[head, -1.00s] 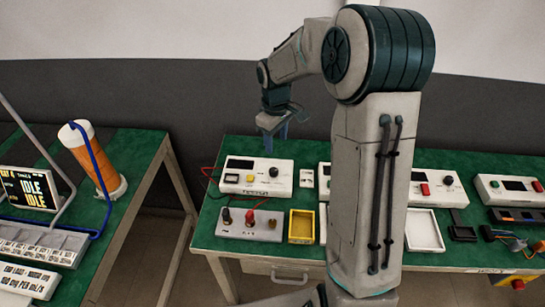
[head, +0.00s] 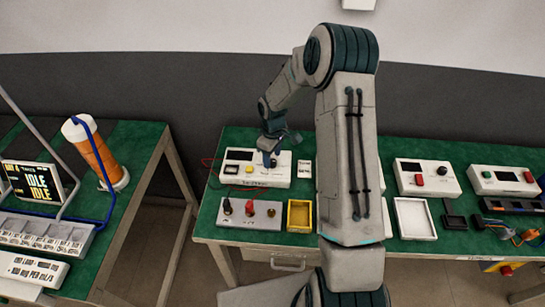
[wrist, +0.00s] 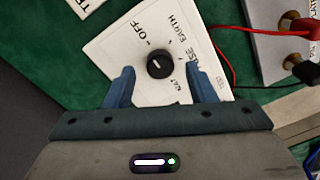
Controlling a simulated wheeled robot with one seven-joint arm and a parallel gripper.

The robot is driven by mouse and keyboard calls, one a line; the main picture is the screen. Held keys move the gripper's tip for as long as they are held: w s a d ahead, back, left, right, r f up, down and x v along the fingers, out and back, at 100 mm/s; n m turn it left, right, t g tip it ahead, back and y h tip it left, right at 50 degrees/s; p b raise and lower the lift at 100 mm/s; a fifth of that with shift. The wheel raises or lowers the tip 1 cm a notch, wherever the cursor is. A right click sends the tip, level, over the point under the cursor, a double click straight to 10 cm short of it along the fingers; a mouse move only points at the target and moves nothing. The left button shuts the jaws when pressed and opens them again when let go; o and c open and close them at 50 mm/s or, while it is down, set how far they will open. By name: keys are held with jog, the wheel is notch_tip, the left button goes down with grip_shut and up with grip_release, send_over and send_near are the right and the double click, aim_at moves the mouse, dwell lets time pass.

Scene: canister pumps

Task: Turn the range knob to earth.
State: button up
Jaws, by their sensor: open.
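The range knob (wrist: 159,65) is round and black, on a white instrument panel (wrist: 116,43) in the wrist view. The panel carries the words OFF, EARTH, FUSE and BAT around the knob; EARTH is at the upper right of it. A small pale mark shows on the knob's top, but its exact direction is hard to tell. My gripper (wrist: 158,80) is open, with one blue finger on each side of the knob and gaps visible. In the head view my gripper (head: 268,158) is over the right part of the white instrument (head: 284,172) and hides the knob.
A grey terminal box (head: 262,222) with red and black posts stands in front of the instrument, with a red lead running beside it. A yellow tray (head: 300,229) is to its right. More white instruments (head: 428,177) stand farther right on the green bench.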

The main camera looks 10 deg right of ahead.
jog(key=shift+f, duration=0.9)
jog(key=c, duration=1)
